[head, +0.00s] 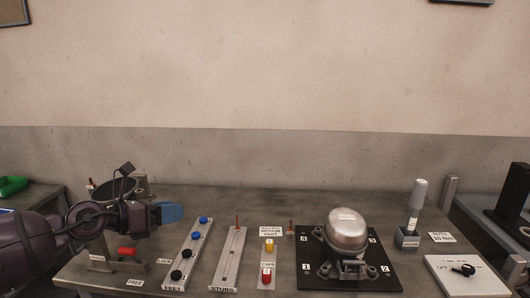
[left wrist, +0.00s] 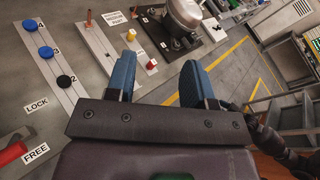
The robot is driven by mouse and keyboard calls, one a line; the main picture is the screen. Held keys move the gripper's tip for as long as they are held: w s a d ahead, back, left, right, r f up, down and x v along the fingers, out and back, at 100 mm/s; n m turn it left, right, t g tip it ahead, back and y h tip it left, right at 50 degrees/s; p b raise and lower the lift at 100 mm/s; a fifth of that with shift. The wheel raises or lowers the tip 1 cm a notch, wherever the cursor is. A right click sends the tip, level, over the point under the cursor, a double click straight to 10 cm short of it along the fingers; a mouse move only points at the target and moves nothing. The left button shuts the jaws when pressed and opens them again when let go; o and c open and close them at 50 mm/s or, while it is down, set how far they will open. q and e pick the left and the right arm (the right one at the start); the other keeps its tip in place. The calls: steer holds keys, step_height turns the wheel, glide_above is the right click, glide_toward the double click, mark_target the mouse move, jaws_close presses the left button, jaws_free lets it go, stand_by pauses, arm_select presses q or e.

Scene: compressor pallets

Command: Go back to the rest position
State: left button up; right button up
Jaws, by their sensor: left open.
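My left gripper (head: 172,213) has blue fingers and stands above the left part of the workbench (head: 240,205). It points to the right, left of the feet rail (head: 188,262). In the left wrist view both fingers (left wrist: 158,82) are spread apart, with nothing between them. My right gripper is in neither view. The silver compressor (head: 346,232) stands on a black plate (head: 320,284) with numbered corners, right of the bench's middle.
The feet rail holds blue and black knobs. Right of it are the stubs rail (head: 229,258) and the caps block (head: 268,262). A grey tool stands upright in a holder (head: 408,238). A switch panel (head: 466,276) is at the right. A red handle (head: 128,252) sits below my left arm.

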arm_select(q)
steer(key=s+a+f+n+t+y, duration=0.1)
steer(key=s+f+n+t+y, duration=0.45)
steer(key=n, duration=0.95)
steer(key=s+f+n+t+y, duration=0.1)
steer(key=f+n+t, duration=0.1)
steer(key=f+n, duration=0.95)
steer(key=s+a+f+n+g+y, duration=0.2)
steer(key=s+f+n, duration=0.5)
steer(key=s, duration=0.5)
steer(key=s+a+f+n+g+y, duration=0.3)
steer(key=s+f+n, duration=0.5)
steer(key=s+f, duration=0.3)
steer(key=shift+s+f+y, duration=0.25)
steer(key=shift+s+y, duration=0.2)
steer(key=shift+s, duration=0.3)
steer(key=shift+g, duration=0.25)
